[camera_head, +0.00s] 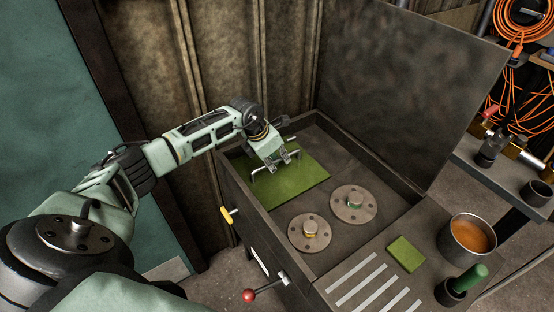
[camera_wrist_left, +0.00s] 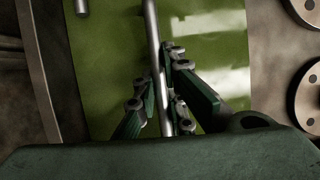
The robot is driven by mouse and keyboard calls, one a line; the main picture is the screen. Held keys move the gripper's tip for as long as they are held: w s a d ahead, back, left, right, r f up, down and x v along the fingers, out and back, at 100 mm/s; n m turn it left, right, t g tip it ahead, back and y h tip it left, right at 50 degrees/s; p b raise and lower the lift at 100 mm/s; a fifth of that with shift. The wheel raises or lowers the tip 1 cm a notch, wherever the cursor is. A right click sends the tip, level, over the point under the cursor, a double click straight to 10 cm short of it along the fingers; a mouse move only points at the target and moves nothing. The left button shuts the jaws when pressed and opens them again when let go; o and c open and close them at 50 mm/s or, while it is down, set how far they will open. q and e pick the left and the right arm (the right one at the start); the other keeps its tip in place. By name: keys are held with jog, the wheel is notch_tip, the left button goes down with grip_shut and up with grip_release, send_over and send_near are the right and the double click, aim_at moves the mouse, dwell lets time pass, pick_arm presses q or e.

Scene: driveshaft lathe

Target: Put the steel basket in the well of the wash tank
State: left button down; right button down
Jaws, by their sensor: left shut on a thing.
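The wash tank (camera_head: 248,220) is a dark open metal box with its lid raised behind it. A glossy green rectangle (camera_head: 295,185) fills its far left part, and I cannot tell whether it is a panel or liquid. A steel bar handle (camera_wrist_left: 154,45) stands over the green surface. My left gripper (camera_head: 279,163) is shut around this handle; its fingers (camera_wrist_left: 172,100) straddle the bar in the left wrist view. No basket walls can be made out, and what lies below the green surface is hidden. My right gripper is not in view.
Two round drilled discs (camera_head: 353,204) lie right of the green area. The front ledge holds a green pad (camera_head: 406,253), a pot of orange liquid (camera_head: 467,237) and a green-handled tool (camera_head: 461,286) in a dark cup. The raised lid (camera_head: 408,90) blocks the back right.

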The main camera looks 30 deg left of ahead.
pick_arm(q)
jog(key=shift+w, duration=0.15)
jog(key=c, duration=2.2)
grip_release()
jog(key=shift+f, duration=0.1)
jog(key=o, duration=0.4)
jog(key=shift+s, duration=0.2)
jog(key=b+v, duration=0.1)
jog(key=v, duration=1)
jog(key=shift+b, duration=0.4)
jog(key=shift+s+a+r, duration=0.1)
jog(key=shift+s+r, duration=0.1)
jog(key=shift+r, duration=0.3)
